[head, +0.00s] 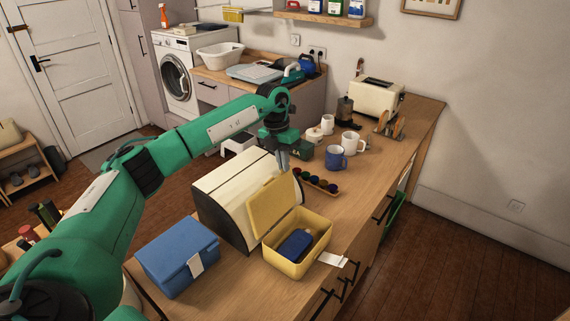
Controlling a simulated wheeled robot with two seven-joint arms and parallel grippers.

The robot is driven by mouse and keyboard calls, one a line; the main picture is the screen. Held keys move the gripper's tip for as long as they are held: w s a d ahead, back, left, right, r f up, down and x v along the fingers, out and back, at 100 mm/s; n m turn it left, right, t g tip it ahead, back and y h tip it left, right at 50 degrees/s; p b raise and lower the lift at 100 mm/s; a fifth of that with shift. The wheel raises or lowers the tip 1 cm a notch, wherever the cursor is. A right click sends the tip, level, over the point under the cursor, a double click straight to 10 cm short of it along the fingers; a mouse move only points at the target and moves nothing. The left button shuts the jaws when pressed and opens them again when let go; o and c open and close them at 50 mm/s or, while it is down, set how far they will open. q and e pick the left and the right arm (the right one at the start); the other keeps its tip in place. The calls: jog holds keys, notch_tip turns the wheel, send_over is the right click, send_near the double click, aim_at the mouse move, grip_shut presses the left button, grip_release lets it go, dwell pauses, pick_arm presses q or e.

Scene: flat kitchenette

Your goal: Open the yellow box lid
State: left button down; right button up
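The yellow box (284,265) stands on the wooden counter near its front edge. Its yellow lid (272,205) is up, tilted back towards the cream bread bin. A dark blue item (296,244) lies inside the box. My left gripper (283,166) points down just above and behind the top edge of the raised lid. Its fingers look close together, but whether they are open or shut, or touch the lid, is not clear. My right gripper is not in view.
A blue box (178,262) with a shut lid stands left of the yellow box. The bread bin (222,197) is behind them. A tray of coloured capsules (318,183), a blue mug (336,157) and a toaster (376,97) stand farther back. The right counter end is fairly clear.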

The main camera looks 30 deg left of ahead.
pick_arm(q)
jog(key=c, duration=1.6)
grip_release()
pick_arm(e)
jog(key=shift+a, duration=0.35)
